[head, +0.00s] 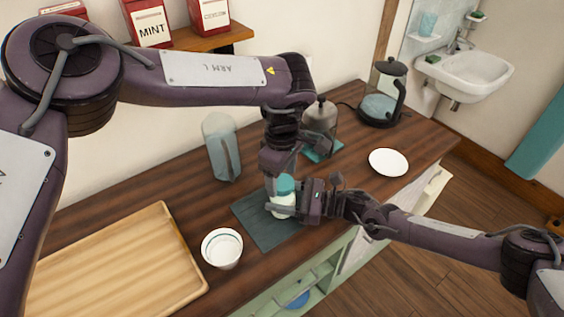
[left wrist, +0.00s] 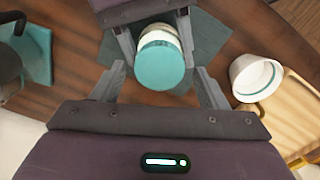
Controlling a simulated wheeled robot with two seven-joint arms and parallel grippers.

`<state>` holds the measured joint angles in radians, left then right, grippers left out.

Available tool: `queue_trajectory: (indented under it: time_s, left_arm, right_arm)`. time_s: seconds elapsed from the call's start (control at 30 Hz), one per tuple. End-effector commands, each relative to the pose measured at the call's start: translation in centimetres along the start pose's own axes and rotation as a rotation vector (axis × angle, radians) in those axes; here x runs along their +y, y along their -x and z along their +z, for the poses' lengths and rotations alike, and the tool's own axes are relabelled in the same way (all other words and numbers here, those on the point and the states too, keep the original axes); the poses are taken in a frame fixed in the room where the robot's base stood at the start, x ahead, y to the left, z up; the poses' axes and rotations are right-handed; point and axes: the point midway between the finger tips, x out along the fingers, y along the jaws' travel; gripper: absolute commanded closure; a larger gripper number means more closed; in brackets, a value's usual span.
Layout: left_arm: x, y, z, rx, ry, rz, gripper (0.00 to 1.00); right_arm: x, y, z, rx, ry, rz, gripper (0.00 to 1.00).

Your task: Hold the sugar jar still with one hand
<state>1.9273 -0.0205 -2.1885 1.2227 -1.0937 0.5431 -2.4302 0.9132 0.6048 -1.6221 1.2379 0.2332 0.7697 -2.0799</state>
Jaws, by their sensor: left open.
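The sugar jar, a white jar (head: 283,200) with a teal lid (left wrist: 161,64), stands upright on a dark grey mat (head: 256,222) on the wooden counter. My right gripper (head: 283,208) comes in from the right at the jar's body. In the left wrist view its two fingers lie along both sides of the white body and look closed on it. My left gripper (left wrist: 160,78) points down from above the jar. Its fingers are open, one on each side of the lid, with a gap on both sides. The left arm partly hides the lid in the head view.
A white bowl (head: 222,246) and a wooden tray (head: 120,262) are left of the mat. A glass vessel (head: 221,150), a grey lidded canister (head: 319,117) and a glass kettle (head: 381,100) stand behind. A white plate (head: 388,162) lies at the right.

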Motion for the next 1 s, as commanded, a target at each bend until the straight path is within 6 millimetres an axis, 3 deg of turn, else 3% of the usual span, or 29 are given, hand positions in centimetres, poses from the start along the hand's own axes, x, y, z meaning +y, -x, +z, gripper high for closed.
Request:
queue_trajectory:
  time_s: [0.4,0.73,0.87,1.0]
  left_arm:
    - [0.04,-0.98,0.02,0.000,0.001,0.002,0.33]
    - [0.03,-0.96,0.02,0.000,0.001,0.001,0.76]
    - [0.03,-0.96,0.03,-0.001,0.022,0.001,0.79]
    - [0.05,-0.97,0.07,-0.003,0.212,0.002,0.79]
  right_arm:
    - [-0.08,0.02,0.05,0.000,0.002,-0.002,1.00]
    - [-0.09,0.01,0.06,0.000,0.002,-0.002,1.00]
    - [-0.09,0.01,0.06,0.000,0.002,-0.002,1.00]
    - [-0.09,0.01,0.06,0.000,0.002,-0.002,1.00]
